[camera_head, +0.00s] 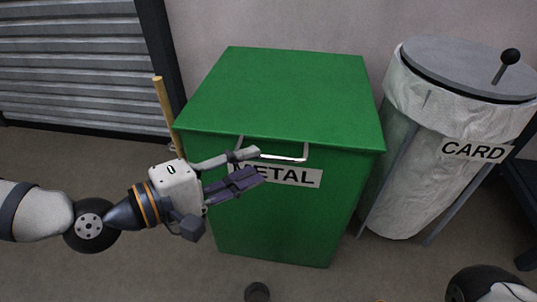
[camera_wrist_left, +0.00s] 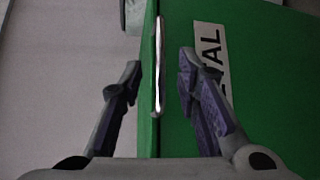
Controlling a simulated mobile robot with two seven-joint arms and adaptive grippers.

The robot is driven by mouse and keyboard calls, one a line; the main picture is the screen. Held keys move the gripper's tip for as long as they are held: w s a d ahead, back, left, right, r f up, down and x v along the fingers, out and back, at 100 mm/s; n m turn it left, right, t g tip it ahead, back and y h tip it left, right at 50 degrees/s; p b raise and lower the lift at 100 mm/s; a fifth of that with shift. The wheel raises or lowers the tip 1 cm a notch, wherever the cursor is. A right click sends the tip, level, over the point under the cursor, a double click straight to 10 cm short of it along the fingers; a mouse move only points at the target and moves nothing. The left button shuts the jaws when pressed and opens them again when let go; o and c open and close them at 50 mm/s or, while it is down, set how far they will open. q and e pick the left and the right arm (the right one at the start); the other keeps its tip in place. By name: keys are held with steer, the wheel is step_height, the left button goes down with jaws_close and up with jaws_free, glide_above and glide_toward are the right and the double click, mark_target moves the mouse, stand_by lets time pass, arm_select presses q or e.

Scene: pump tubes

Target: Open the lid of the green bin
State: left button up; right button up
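The green bin (camera_head: 275,215) stands in the middle of the head view, with a METAL label on its front. Its green lid (camera_head: 285,95) is down. A pale metal handle (camera_head: 285,158) sticks out at the lid's front edge. My left gripper (camera_head: 252,163) is open at the left end of this handle, with a finger above and a finger below its level. In the left wrist view the handle (camera_wrist_left: 158,70) lies between the two spread fingertips (camera_wrist_left: 160,80), with gaps on both sides. My right gripper is not in view.
A CARD bin (camera_head: 400,180) with a white liner, grey lid and black knob stands close to the right. A wooden stick (camera_head: 164,110) stands upright left of the green bin. A wall is behind, with a grey shutter (camera_head: 75,60) at left. Open floor lies in front.

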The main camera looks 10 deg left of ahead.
mark_target(265, 159)
arm_select(q)
steer(key=x, duration=0.5)
steer(key=shift+w, duration=0.15)
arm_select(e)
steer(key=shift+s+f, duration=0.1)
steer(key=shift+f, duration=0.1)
arm_select(q)
steer(key=shift+c, duration=0.2)
jaws_close()
steer(key=w+r+n+g+y+p, duration=0.1)
steer(key=w+r+p, duration=0.3)
steer(key=r+p, duration=0.7)
steer(key=w+r+n+g+y+p, duration=0.1)
steer(key=w+r+n+g+p, duration=0.1)
steer(key=r+p, duration=0.8)
steer(key=shift+w+r+n+g+p, duration=0.4)
steer(key=shift+w+r+g, duration=0.7)
steer(key=shift+r, duration=1.7)
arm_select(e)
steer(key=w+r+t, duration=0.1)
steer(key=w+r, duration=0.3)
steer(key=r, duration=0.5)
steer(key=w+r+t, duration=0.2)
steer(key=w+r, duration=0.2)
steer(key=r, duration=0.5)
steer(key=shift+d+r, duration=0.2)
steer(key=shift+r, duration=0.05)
arm_select(q)
steer(key=shift+w, duration=0.1)
